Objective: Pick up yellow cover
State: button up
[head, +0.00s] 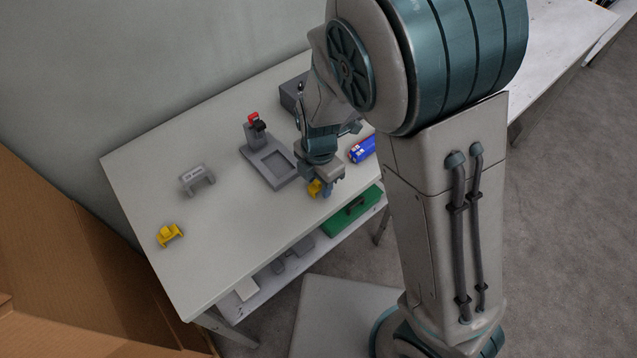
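Two yellow pieces show in the head view, and I cannot tell for sure which is the cover. One yellow piece (170,236) lies on the table toward its left front corner, well apart from my gripper. The other yellow piece (315,188) is right at the fingers of my gripper (324,188), near the table's front edge. My gripper points down, and the fingers partly hide that piece. I cannot tell whether the fingers are closed on it or only beside it, or whether it touches the table.
On the white table (225,230) stand a grey bracket (197,179), a grey fixture (270,160) with a red clamp (254,119), and a blue object (362,149). A green tray (352,212) sits below the front edge. The table's left middle is mostly clear.

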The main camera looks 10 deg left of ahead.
jog(key=shift+f, duration=0.25)
jog(key=c, duration=0.8)
jog(key=shift+r, duration=0.15)
notch_tip(320, 180, up, 4)
jog(key=w+d+r, duration=0.5)
jog(key=d+r, duration=0.1)
jog(key=d, duration=0.4)
jog(key=shift+w+r+b, duration=0.4)
jog(key=shift+b, duration=0.05)
